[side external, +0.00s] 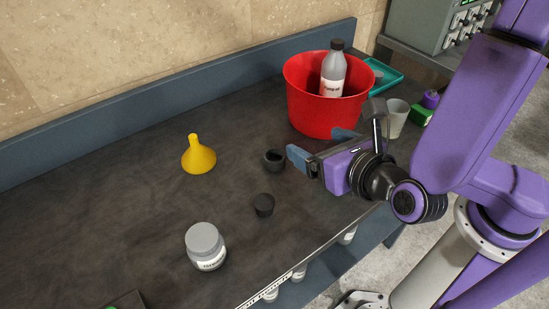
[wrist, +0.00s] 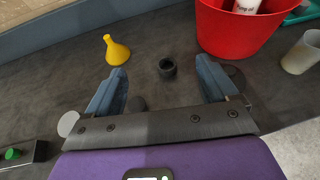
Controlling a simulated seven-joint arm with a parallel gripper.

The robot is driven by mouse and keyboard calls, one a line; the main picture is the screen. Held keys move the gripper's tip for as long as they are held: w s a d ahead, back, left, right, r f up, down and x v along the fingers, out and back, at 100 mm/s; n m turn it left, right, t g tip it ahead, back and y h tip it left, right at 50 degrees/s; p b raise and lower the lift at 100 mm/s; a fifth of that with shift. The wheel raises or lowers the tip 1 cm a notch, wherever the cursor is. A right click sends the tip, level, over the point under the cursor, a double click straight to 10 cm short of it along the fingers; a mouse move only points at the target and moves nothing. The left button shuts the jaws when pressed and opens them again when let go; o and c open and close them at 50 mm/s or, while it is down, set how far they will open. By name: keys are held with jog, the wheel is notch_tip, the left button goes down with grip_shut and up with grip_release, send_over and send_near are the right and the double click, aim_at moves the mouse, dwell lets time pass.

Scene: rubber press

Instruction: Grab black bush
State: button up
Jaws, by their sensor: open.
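The black bush (side external: 273,161) is a short dark ring with an open top, standing on the dark bench. In the wrist view the bush (wrist: 167,68) appears between the fingertips, beyond them. My gripper (side external: 318,145) is open and empty, with blue fingers, to the right of the bush in the side view. Both fingers (wrist: 161,65) show spread apart in the wrist view.
A yellow funnel (side external: 198,158) stands left of the bush. A red bucket (side external: 328,112) holding a bottle (side external: 333,75) stands behind my gripper, near a translucent cup (side external: 397,118). A grey-lidded jar (side external: 205,249) is at the front.

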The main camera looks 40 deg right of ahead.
aim_at(270, 153)
notch_tip(270, 153, down, 11)
jog(key=shift+r, duration=0.15)
jog(key=shift+w+d+f, duration=0.1)
jog(key=shift+w+f, duration=0.1)
jog(key=shift+f, duration=0.25)
jog(key=x, duration=1.7)
jog(key=shift+w, duration=0.1)
jog(key=c, duration=1)
